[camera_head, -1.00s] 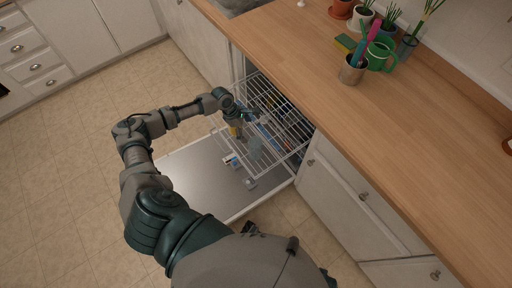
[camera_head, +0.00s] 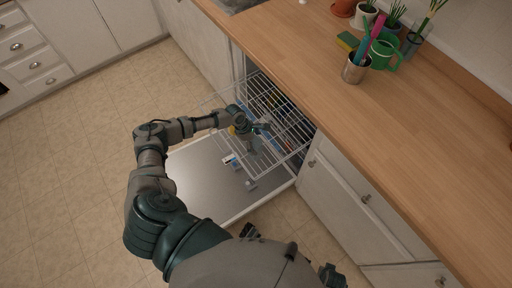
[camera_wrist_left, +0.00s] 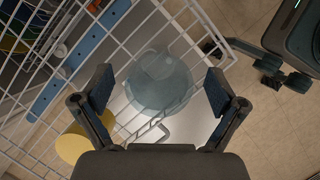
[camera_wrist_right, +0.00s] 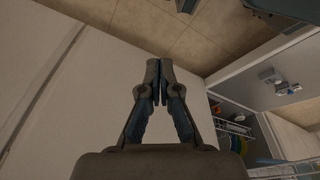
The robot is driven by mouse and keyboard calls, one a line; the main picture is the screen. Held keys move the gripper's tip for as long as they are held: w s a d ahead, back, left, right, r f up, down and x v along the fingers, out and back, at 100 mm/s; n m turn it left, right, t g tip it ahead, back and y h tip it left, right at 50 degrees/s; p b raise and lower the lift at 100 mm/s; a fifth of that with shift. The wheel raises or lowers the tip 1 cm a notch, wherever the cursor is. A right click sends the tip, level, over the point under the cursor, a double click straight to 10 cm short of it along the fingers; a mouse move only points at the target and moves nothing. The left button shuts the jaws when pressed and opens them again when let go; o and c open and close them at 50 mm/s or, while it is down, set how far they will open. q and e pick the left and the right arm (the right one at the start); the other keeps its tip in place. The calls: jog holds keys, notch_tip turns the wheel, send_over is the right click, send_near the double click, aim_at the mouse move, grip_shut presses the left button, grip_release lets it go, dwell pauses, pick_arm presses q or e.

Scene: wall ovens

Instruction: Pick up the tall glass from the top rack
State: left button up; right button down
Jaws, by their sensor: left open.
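The tall glass (camera_wrist_left: 160,82) is translucent blue-grey and stands in the white wire top rack (camera_wrist_left: 120,45) of the open dishwasher. In the head view the glass (camera_head: 254,146) shows faintly beside my left gripper (camera_head: 263,130), which partly covers it. In the left wrist view my left gripper (camera_wrist_left: 160,88) is open and empty, with its two fingers on either side of the glass in the picture. Contact with the glass cannot be made out. In the right wrist view my right gripper (camera_wrist_right: 160,80) has its fingers together, with nothing visible between them.
A yellow cup (camera_wrist_left: 73,146) is close to the left finger. The lowered dishwasher door (camera_head: 200,180) lies below the rack. The wooden counter (camera_head: 400,150) on the right holds a metal cup (camera_head: 354,69), a green mug (camera_head: 386,57) and plants. Open floor lies to the left.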

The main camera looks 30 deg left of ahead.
pick_arm(q)
jog(key=shift+a+f, duration=0.1)
jog(key=shift+a, duration=0.25)
jog(key=c, duration=1.4)
jog(key=shift+d, duration=0.1)
